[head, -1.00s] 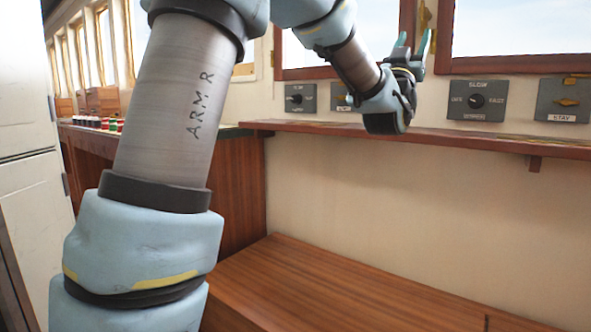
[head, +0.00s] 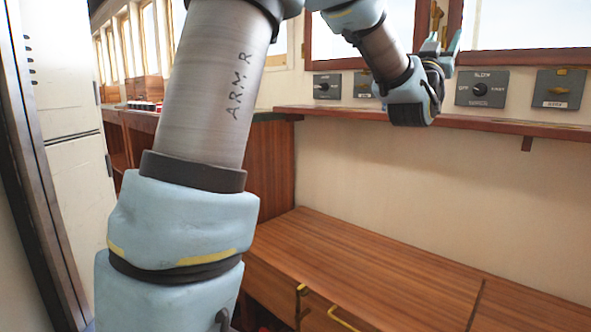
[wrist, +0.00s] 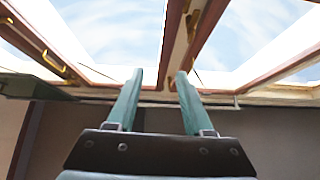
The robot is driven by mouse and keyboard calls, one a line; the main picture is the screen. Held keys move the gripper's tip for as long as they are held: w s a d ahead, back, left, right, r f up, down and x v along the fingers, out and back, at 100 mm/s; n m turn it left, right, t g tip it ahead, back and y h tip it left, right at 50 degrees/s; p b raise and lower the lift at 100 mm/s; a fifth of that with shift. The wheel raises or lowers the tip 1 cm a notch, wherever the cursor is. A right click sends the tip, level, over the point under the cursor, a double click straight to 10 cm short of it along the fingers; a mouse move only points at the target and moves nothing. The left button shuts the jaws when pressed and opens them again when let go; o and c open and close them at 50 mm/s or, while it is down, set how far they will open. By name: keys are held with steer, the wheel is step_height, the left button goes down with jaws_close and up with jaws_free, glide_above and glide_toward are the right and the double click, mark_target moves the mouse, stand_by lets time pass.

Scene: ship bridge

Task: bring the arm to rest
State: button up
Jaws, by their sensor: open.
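My gripper (head: 443,43) is raised in front of the windows in the head view, above the narrow wooden shelf. Its two teal fingers point up and stand apart with nothing between them. In the wrist view my gripper (wrist: 158,80) is open and empty, with window frames and sky beyond the fingertips. My arm fills the left and middle of the head view and hides part of the wall and counter behind it.
A wooden shelf (head: 480,127) runs along the wall below grey control boxes such as the one with a knob (head: 482,89). A low wooden bench (head: 370,262) with drawers stands below, its top bare. A white cabinet (head: 72,170) stands at the left.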

steer(key=w+a+f+n+g+y, duration=0.1)
steer(key=w+a+f+g+y, duration=0.1)
steer(key=a+f+y, duration=0.5)
steer(key=w+a+f+n+g, duration=0.1)
steer(key=w+a+f+g, duration=0.3)
steer(key=f, duration=0.7)
steer(key=a+f+n+g+y, duration=0.1)
steer(key=a+f+y, duration=0.3)
steer(key=a+f, duration=0.4)
steer(key=s+a+f+n+g+y, duration=0.45)
steer(key=s+a+f+g, duration=0.55)
steer(key=s+a+f, duration=0.9)
steer(key=w+d+p+v, duration=0.1)
steer(key=p+v, duration=1.3)
steer(key=w+d+p+v, duration=0.1)
steer(key=p+v, duration=1.2)
steer(key=v, duration=0.1)
steer(key=shift+w+r+g+y+p, duration=0.3)
steer(key=shift+r+y+p, duration=0.1)
steer(key=shift+r+y, duration=0.1)
steer(key=shift+m, duration=0.25)
